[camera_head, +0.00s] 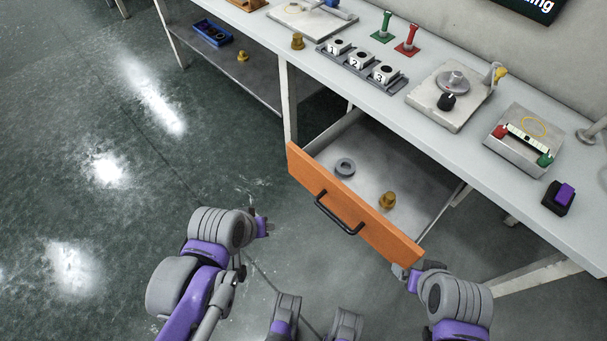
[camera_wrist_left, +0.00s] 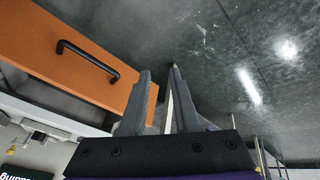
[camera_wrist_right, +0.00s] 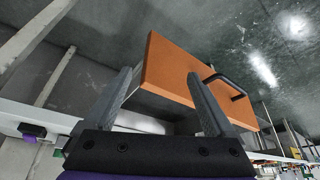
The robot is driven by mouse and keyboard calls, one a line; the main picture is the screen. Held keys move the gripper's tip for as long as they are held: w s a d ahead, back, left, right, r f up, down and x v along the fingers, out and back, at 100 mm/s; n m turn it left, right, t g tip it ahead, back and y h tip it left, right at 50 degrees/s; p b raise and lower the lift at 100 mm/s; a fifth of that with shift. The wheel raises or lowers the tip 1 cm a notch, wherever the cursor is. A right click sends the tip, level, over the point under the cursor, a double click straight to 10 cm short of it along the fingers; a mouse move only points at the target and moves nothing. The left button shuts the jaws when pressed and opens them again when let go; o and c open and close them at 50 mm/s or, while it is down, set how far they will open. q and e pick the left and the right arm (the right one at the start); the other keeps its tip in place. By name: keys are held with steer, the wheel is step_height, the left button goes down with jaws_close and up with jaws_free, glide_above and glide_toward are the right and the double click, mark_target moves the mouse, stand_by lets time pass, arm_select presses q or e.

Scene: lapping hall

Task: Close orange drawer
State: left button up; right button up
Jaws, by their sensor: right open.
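The orange drawer (camera_head: 305,176) is pulled out from under the workbench, with a black bar handle (camera_head: 340,213) on its front. Inside it lie a grey ring (camera_head: 345,167) and a brass-coloured knob-like piece (camera_head: 387,200). My right gripper (camera_head: 410,268) is open at the right end of the drawer front; in the right wrist view the orange panel (camera_wrist_right: 180,72) shows between and beyond its fingers. I cannot tell whether it touches. My left gripper (camera_head: 262,222) is left of the drawer front, apart from it. In the left wrist view its fingers (camera_wrist_left: 160,85) stand a little apart, empty.
The workbench top (camera_head: 385,110) carries a rack of numbered cups (camera_head: 360,65), a grey plate device (camera_head: 448,98), a level on a block (camera_head: 522,140) and a purple-topped switch (camera_head: 560,198). A bench leg (camera_head: 288,100) stands left of the drawer. The floor at left is clear.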

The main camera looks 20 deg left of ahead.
arm_select(q)
steer(key=w+n, duration=0.2)
steer(key=n, duration=0.2)
steer(key=w+n+h, duration=0.1)
steer(key=n, duration=0.3)
steer(key=w+a+n+h, duration=0.1)
steer(key=w+n, duration=0.1)
steer(key=n, duration=0.2)
steer(key=shift+w+f+t, duration=0.25)
steer(key=shift+w+t, duration=0.05)
steer(key=shift+w, duration=0.05)
jaws_close()
steer(key=n+t+h+b, duration=0.2)
steer(key=n, duration=1.2)
glide_toward(300, 169)
steer(key=shift+x, duration=2.95)
steer(key=shift+f, duration=0.1)
